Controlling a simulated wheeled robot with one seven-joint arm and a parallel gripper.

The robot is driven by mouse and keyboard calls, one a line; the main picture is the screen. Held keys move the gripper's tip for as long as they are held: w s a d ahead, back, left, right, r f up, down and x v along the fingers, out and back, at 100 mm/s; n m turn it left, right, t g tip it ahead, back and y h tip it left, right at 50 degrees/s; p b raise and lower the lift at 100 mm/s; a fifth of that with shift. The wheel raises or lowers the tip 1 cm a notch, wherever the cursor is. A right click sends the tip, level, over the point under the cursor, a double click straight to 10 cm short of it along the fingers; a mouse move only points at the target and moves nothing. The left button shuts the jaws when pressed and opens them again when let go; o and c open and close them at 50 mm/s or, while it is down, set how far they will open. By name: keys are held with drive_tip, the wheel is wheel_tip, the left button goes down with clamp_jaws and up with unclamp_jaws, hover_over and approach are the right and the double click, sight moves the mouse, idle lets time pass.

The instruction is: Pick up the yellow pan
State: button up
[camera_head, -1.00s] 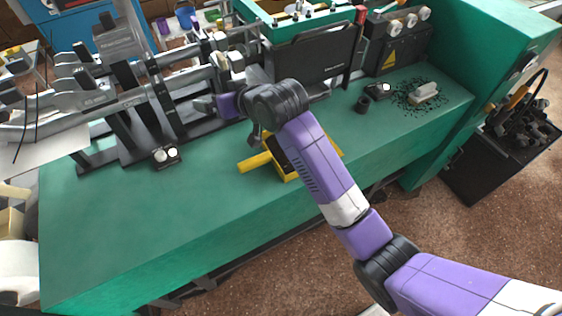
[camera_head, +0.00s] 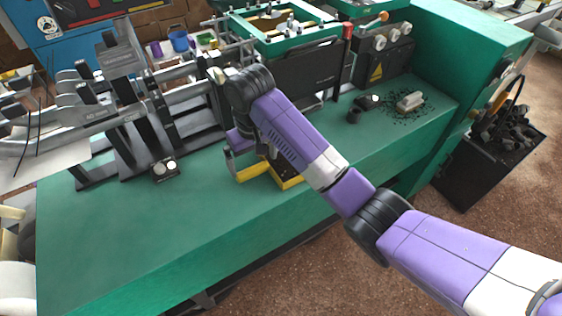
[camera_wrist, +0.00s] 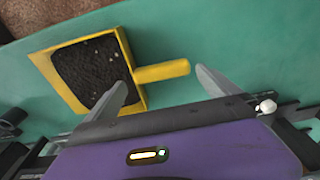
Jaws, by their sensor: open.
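The yellow pan (camera_head: 291,183) lies on the green bench top, partly hidden behind my arm in the head view. In the wrist view the pan (camera_wrist: 68,94) is a square yellow tray holding dark granules, with a straight yellow handle (camera_wrist: 165,72) pointing right. My gripper (camera_wrist: 162,80) is open, with one grey fingertip on each side of the handle in the picture. The left fingertip overlaps the pan's edge in view; I cannot tell whether it touches. In the head view my gripper (camera_head: 248,156) is over the handle end, partly hidden by my wrist.
Grey machine rails (camera_head: 130,110) stand behind and left of the pan. A small black switch box (camera_head: 165,169) with white knobs sits left. A brush (camera_head: 410,101) lies among dark granules at the right. The front left of the bench (camera_head: 120,235) is clear.

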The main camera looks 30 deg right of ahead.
sight(253, 169)
drive_tip(key=f, duration=0.4)
drive_tip(key=shift+w+a+f, duration=0.1)
drive_tip(key=shift+w+f, duration=0.2)
drive_tip(key=shift+f, duration=0.1)
drive_tip(key=shift+r, duration=0.1)
drive_tip(key=c, duration=1.1)
drive_tip(key=shift+o, duration=0.2)
